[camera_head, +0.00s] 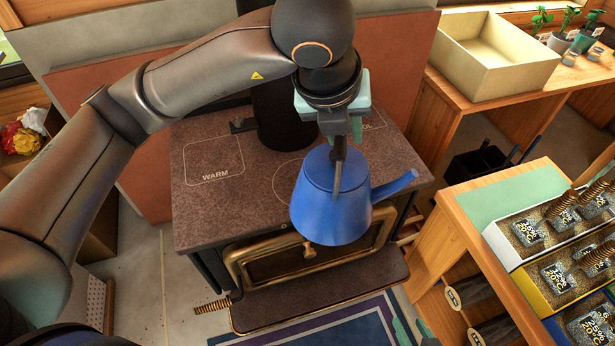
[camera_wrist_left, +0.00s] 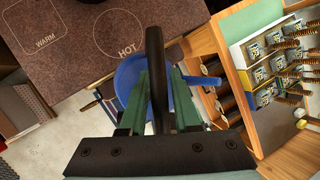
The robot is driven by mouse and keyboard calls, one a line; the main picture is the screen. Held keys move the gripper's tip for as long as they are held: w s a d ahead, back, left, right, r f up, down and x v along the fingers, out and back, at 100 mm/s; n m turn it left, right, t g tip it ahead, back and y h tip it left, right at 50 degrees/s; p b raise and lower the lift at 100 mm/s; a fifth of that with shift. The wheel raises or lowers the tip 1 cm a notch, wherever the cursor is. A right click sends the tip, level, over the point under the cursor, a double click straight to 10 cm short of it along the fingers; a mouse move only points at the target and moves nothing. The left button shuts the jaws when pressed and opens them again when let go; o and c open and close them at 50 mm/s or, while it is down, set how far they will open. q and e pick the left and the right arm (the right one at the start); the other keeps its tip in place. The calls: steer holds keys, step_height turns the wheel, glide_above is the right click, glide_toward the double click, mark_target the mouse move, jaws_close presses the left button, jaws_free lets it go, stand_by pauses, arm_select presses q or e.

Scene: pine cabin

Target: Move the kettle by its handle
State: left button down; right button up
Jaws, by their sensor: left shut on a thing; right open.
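The blue kettle (camera_head: 322,213) hangs in the air in front of the stove's front edge in the head view, its spout pointing right. My left gripper (camera_head: 338,143) is shut on its dark handle (camera_head: 338,174) from above. In the left wrist view the handle (camera_wrist_left: 154,50) stands between the fingers of my left gripper (camera_wrist_left: 160,82), and the blue kettle body (camera_wrist_left: 128,76) is partly hidden behind them. My right gripper is not clearly visible in either view.
The dark stove top (camera_head: 205,215) has WARM and HOT markings and a black flue pipe (camera_head: 282,115). Below the kettle are a brass-framed door and ledge (camera_head: 310,300). A wooden shelf unit (camera_head: 455,240) with trays of springs stands at right. A cream box (camera_head: 490,75) sits behind.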

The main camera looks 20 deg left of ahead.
arm_select(q)
steer(key=w+a+f+p, duration=0.1)
steer(key=w+a+f, duration=0.7)
steer(key=w+f, duration=0.3)
steer(key=shift+x, duration=0.85)
steer(key=shift+f, duration=0.1)
steer(key=c, duration=1.1)
jaws_free()
steer(key=shift+s+a+f, duration=0.1)
steer(key=shift+f, duration=0.1)
steer(key=o, duration=0.5)
steer(key=shift+c, duration=0.2)
steer(key=shift+r, duration=0.1)
steer(key=v, duration=1.2)
